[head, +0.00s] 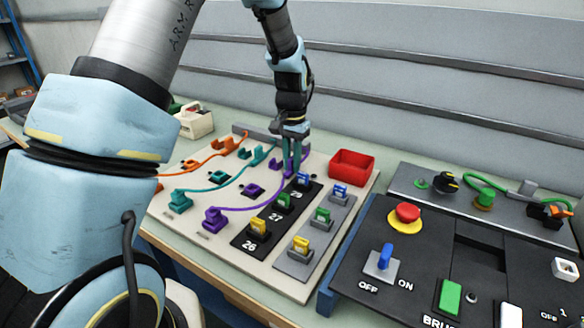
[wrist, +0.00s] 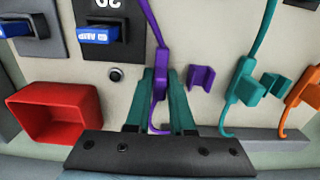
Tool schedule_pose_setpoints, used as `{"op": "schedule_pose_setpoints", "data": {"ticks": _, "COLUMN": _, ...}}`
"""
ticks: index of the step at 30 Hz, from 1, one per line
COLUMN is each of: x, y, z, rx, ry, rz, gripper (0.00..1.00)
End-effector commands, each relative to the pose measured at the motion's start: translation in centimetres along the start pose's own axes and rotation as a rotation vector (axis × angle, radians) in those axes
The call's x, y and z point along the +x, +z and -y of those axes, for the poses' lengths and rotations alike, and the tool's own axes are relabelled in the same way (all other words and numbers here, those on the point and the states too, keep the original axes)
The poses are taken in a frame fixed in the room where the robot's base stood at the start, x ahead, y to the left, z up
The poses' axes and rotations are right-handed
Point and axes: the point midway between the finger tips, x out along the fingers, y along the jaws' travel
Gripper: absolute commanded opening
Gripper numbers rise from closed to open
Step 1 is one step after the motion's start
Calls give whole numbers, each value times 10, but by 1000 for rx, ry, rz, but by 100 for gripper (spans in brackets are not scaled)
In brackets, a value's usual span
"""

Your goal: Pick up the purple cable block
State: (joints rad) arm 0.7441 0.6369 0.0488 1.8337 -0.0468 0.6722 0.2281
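The purple cable block (wrist: 160,78) is between my gripper's two green fingers in the wrist view, with its purple cable running up and away. My gripper (head: 291,172) points down at the far end of that cable in the head view and mostly hides the block. The fingers (wrist: 160,100) flank the block closely; I cannot tell whether they press on it. A purple open holder (wrist: 201,79) is just right of the fingers, empty. The cable's other purple block (head: 214,218) stands at the board's near side, with a separate purple holder (head: 253,190) behind it.
A red bin (head: 352,167) stands at the board's back right. Teal (wrist: 243,86) and orange cable blocks lie to the right in the wrist view. Numbered modules (head: 258,228) line the dark strip. A control panel (head: 430,270) is at the right.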

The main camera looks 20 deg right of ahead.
Motion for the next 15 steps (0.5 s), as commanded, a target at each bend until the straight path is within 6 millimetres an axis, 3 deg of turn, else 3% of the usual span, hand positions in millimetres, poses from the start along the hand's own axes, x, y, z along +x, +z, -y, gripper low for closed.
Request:
{"op": "schedule_pose_setpoints", "data": {"ticks": 5, "x": 0, "y": 0, "z": 0, "rx": 0, "ry": 0, "rz": 0, "gripper": 0}}
{"op": "schedule_pose_setpoints", "data": {"ticks": 15, "x": 0, "y": 0, "z": 0, "rx": 0, "ry": 0, "rz": 0, "gripper": 0}}
